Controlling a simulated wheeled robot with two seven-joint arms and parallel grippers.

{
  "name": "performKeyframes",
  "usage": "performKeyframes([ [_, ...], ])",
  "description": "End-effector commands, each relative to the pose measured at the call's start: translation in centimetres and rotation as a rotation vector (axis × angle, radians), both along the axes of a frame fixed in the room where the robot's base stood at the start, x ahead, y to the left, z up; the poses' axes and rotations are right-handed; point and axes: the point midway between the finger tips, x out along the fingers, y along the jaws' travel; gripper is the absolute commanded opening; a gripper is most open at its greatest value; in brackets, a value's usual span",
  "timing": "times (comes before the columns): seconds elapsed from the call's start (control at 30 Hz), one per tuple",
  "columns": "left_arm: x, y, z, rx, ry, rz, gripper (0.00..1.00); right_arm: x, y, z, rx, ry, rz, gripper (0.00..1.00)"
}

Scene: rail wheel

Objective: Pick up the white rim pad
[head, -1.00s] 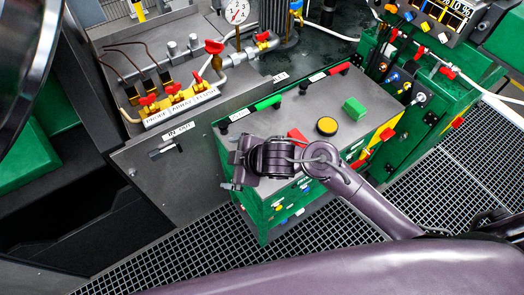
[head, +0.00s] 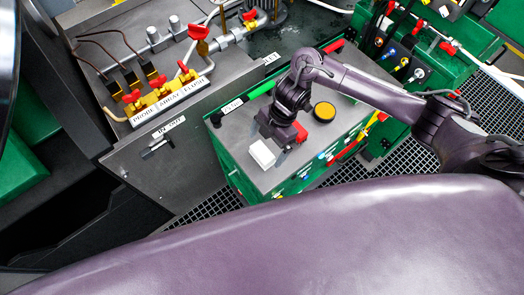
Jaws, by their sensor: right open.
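The white rim pad (head: 262,154) is a small white block near the front left corner of the grey top of the green cabinet (head: 240,178). My right gripper (head: 277,137) is directly beside and above the pad, its jaws pointing down. It is open; its fingertips are mostly hidden by its own body, and I cannot tell whether they touch the pad. A red block (head: 299,132) lies just right of the gripper, and a round yellow pad (head: 324,109) lies farther right. My left gripper is not in view.
Red-handled valves on brass blocks (head: 160,90) stand on the grey bench at the back left. A bar with a green section (head: 261,89) edges the cabinet top at the back. Hoses and connectors (head: 400,60) crowd the right. Floor grating (head: 215,203) lies in front.

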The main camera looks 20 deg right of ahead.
Motion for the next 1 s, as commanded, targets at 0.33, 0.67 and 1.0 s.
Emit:
performKeyframes([
  [0.33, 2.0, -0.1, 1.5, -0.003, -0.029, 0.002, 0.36, -0.6, 1.5, -3.4, -0.001, -0.001, 0.001, 0.98],
  [0.67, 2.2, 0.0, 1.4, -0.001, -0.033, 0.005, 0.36, -0.6, 1.5, -3.4, 0.000, -0.001, 0.001, 0.79],
  [1.0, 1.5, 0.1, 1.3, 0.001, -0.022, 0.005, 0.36, -0.5, 1.5, -3.4, 0.001, -0.002, 0.000, 0.49],
])
